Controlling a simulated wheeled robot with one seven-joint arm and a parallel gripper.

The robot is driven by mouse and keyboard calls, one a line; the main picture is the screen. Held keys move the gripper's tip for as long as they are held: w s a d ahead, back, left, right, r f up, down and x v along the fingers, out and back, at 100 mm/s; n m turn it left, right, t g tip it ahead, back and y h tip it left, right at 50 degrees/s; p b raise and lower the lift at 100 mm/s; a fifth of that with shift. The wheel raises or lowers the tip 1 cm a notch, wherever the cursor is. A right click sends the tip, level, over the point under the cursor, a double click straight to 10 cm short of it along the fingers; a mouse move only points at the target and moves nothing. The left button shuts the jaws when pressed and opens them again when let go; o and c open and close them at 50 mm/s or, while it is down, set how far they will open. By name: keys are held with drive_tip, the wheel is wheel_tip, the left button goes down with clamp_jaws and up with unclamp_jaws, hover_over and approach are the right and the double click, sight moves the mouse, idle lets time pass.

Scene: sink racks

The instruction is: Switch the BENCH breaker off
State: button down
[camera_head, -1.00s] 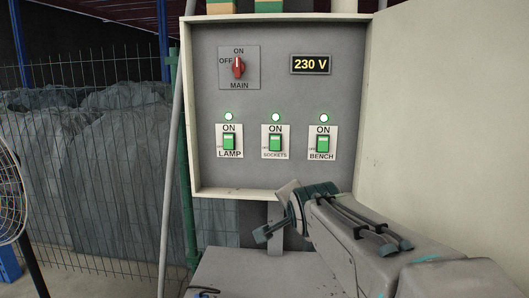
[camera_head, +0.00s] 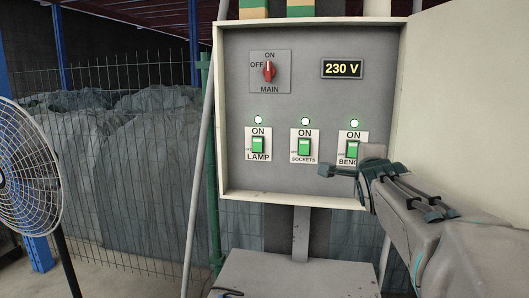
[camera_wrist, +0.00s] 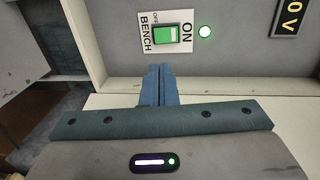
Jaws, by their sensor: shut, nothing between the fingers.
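The BENCH breaker (camera_head: 353,148) is a green rocker at the right end of the lower row on the grey panel. Its label is partly covered by my arm in the head view. It reads ON, with its lamp (camera_head: 353,123) lit above.
The LAMP breaker (camera_head: 258,145) and SOCKETS breaker (camera_head: 305,147) are green with lit lamps. The red MAIN knob (camera_head: 269,72) and a 230 V display (camera_head: 342,68) sit above. The open cabinet door (camera_head: 455,90) stands at the right. A fan (camera_head: 27,170) stands far left.

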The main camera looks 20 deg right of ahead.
sight(352, 154)
drive_tip(key=p+x, duration=0.3)
drive_tip(key=x, duration=1)
drive_tip(key=shift+w+d, duration=0.1)
drive_tip(key=shift+d, duration=0.05)
